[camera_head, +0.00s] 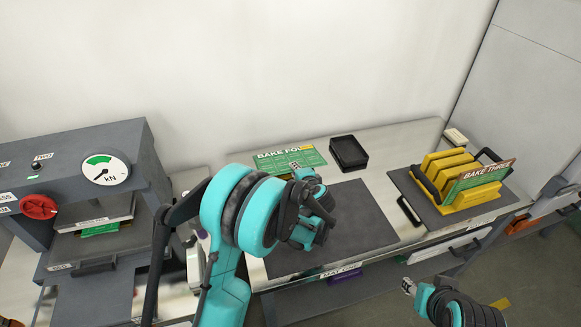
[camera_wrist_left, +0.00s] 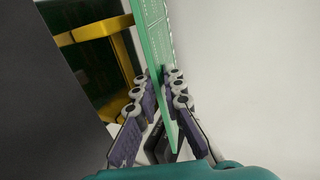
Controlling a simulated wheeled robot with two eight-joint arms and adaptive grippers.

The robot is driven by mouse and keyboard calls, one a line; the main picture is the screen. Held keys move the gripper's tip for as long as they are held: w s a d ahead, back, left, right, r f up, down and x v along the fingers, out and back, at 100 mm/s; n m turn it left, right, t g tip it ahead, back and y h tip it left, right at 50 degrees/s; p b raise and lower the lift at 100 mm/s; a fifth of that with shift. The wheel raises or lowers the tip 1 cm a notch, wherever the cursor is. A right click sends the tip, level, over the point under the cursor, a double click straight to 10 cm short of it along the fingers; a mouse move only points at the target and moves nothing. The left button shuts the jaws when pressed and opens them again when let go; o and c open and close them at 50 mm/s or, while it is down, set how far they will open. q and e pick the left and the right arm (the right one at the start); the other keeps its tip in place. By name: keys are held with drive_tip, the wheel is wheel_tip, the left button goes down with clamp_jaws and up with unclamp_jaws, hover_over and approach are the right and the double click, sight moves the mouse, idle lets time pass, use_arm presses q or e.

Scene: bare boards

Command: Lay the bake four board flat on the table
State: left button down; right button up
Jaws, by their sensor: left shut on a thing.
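In the left wrist view the board (camera_wrist_left: 155,50) stands between the two finger pads, seen nearly edge on. It appears held above the table; the gap below it is hidden. The table (camera_head: 392,178) has a pale top with a dark grey mat (camera_head: 365,222). My right gripper (camera_head: 408,286) is low at the front right, apart from the board; its jaws are too small to read.
A grey press with a kN dial (camera_head: 105,170) stands on the left. The mat looks bare where visible.

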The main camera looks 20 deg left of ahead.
idle(0.3)
use_arm(q)
drive_tip(key=shift+r+p, duration=1.3)
drive_tip(key=shift+r, duration=0.7)
drive_tip(key=r+p+v, duration=0.1)
drive_tip(key=p+v, duration=0.1)
drive_tip(key=v, duration=0.4)
drive_tip(key=shift+r, duration=0.25)
